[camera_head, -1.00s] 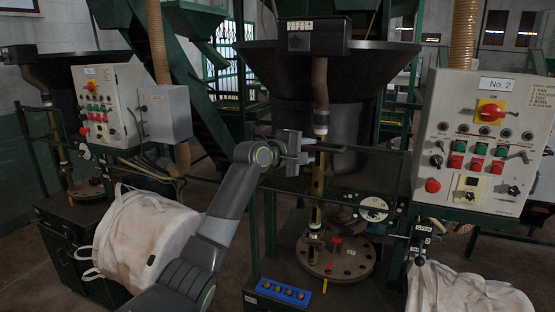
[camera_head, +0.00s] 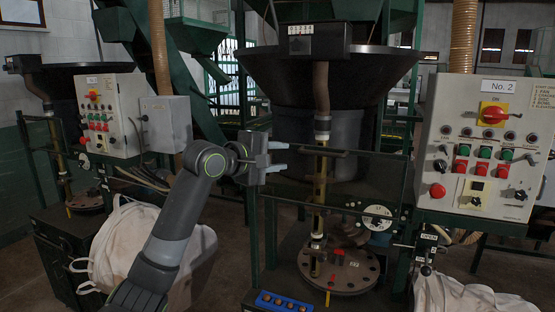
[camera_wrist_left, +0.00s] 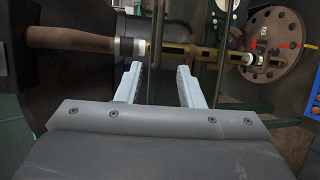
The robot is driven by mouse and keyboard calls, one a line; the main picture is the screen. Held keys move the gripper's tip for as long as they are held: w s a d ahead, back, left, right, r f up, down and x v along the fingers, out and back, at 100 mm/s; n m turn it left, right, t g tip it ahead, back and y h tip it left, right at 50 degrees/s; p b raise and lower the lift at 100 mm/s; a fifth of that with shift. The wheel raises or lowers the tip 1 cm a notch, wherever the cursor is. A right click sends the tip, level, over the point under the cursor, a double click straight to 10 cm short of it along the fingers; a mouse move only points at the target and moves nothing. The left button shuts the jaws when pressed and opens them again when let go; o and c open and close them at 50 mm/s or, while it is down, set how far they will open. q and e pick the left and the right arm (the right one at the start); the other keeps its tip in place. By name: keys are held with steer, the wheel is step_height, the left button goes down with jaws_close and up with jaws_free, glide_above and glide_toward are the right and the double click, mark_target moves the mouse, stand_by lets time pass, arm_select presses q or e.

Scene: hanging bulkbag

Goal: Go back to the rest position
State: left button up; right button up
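My left gripper (camera_head: 278,158) is raised in the middle of the head view, left of the vertical brass pipe (camera_head: 319,190). In the left wrist view its two pale fingers (camera_wrist_left: 164,88) stand apart with nothing between them. The pipe and a dark bar lie beyond the fingertips, and I see no contact. My left arm (camera_head: 180,215) comes up from the lower left, in front of a white bulk bag (camera_head: 125,235). My right gripper is not in view.
A control panel marked No. 2 (camera_head: 482,145) stands at the right, above another white bag (camera_head: 465,295). A second panel (camera_head: 108,115) is at the left. A round flange plate (camera_head: 345,272) and a blue button box (camera_head: 283,301) sit low in the middle. A black hopper (camera_head: 330,85) is behind.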

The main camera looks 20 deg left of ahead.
arm_select(q)
steer(key=shift+f, duration=0.1)
